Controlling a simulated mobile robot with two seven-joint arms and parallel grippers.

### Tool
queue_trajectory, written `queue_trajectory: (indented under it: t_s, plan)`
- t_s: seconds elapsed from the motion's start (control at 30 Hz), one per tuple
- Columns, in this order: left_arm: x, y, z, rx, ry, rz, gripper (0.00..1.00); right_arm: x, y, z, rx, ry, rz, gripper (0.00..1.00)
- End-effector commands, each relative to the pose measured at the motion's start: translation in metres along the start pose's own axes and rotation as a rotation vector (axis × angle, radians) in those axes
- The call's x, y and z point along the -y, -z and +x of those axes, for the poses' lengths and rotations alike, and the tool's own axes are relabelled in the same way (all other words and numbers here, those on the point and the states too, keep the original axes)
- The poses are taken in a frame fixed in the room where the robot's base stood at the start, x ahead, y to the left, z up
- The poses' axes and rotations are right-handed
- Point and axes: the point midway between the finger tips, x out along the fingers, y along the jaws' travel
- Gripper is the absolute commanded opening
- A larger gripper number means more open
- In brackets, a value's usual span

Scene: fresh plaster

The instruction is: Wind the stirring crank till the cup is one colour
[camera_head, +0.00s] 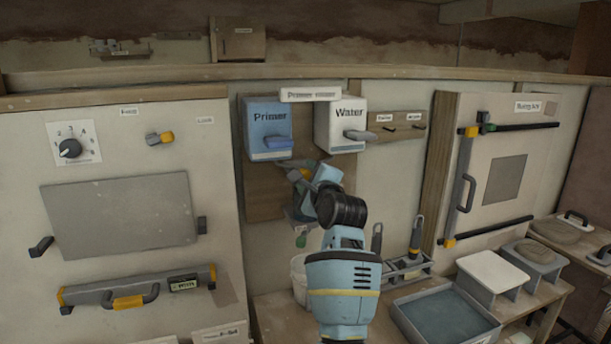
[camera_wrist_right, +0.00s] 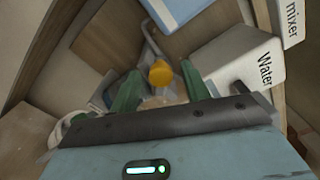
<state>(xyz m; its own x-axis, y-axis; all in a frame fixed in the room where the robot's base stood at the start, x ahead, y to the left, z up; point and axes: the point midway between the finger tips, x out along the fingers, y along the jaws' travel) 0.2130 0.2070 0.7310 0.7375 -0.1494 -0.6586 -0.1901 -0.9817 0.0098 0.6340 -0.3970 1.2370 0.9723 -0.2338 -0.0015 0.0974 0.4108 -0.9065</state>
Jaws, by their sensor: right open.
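The stirring crank shows in the right wrist view as a bent grey rod with a round yellow knob (camera_wrist_right: 160,73). My right gripper (camera_wrist_right: 159,76) is open, with one green finger on each side of the knob in the picture; I cannot tell whether either touches it. In the head view my right arm reaches up to the mixer board (camera_head: 262,195), below the blue Primer box (camera_head: 267,125) and the white Water box (camera_head: 340,122). The arm hides much of the crank area and the fingertips there. The cup cannot be made out clearly. My left gripper is not in view.
A white bucket (camera_head: 299,272) stands behind my forearm. A blue-grey tray (camera_head: 447,318) and a white-topped stand (camera_head: 492,272) are on the bench to the right. A panel with a yellow-ended handle (camera_head: 466,195) stands right; a cabinet with a grey plate (camera_head: 120,212) stands left.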

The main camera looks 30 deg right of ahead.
Motion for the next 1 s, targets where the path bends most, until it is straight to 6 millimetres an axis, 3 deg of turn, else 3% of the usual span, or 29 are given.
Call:
queue_trajectory:
  t_s: [0.23, 0.57, 0.9, 1.0]
  plan:
    - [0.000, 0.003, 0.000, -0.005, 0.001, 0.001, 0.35, 0.001, -0.001, 0.016, 0.001, 0.001, -0.001, 0.46]
    - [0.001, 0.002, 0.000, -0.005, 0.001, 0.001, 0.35, 0.001, -0.001, 0.018, 0.001, 0.001, -0.001, 0.46]
    - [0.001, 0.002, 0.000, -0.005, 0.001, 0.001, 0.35, 0.001, -0.001, 0.018, 0.001, 0.001, 0.000, 0.05]
    - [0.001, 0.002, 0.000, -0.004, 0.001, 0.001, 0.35, 0.001, -0.001, 0.018, 0.001, 0.001, -0.001, 0.02]
